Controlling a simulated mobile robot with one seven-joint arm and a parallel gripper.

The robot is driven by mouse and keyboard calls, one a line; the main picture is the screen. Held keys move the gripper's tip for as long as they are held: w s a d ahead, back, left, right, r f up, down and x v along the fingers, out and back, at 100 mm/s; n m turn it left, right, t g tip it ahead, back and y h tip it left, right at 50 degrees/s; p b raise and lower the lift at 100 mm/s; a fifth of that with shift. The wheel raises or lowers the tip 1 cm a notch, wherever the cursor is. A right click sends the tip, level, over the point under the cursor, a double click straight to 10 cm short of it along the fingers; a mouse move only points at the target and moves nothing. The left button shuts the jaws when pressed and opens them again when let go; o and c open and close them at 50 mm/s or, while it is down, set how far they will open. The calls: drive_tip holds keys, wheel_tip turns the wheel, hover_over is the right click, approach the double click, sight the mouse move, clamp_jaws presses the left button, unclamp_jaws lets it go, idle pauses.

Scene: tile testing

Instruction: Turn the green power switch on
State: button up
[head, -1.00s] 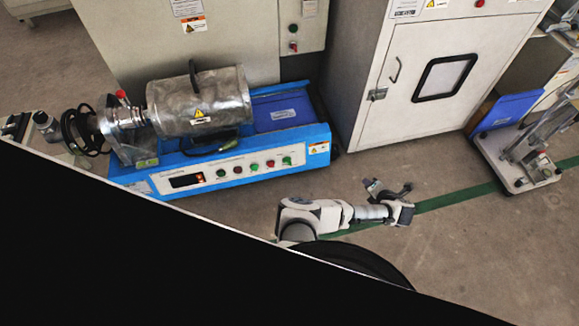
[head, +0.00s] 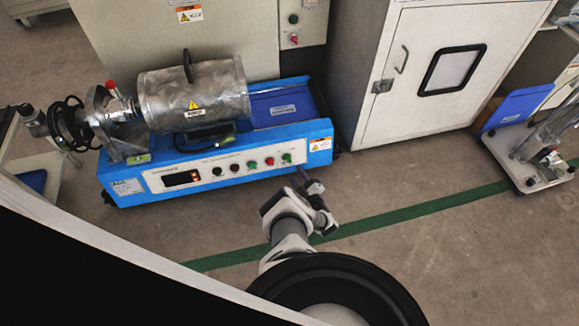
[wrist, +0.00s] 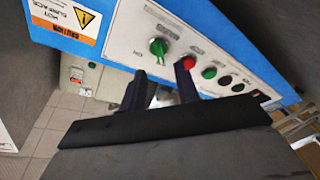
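The green power switch (head: 287,158) is the rightmost control on the white panel of the blue machine. In the wrist view it is a green rotary knob (wrist: 158,47), just beyond my gripper's fingers (wrist: 160,82). The two dark fingers are apart with a gap between them, and nothing is held. In the head view my gripper (head: 305,176) is in front of and slightly below the switch. No contact is visible. The knob's on or off position cannot be read surely.
A red button (head: 269,161) sits beside the switch, with several more controls farther left. A caution label (head: 320,145) is to its right. A metal cylinder (head: 195,95) lies on top of the machine. A white cabinet (head: 425,80) stands at right. The floor in front is clear.

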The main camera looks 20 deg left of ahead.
drive_tip(key=b+x, duration=0.2)
drive_tip(key=x, duration=0.4)
drive_tip(key=shift+w+a, duration=0.1)
drive_tip(key=shift+a, duration=0.05)
drive_tip(key=c, duration=0.6)
drive_tip(key=m+p, duration=0.2)
drive_tip(key=m, duration=0.1)
drive_tip(key=shift+t, duration=0.4)
drive_tip(key=shift+f+m+p, duration=0.1)
drive_tip(key=shift+m+p, duration=0.2)
drive_tip(key=shift+p, duration=0.05)
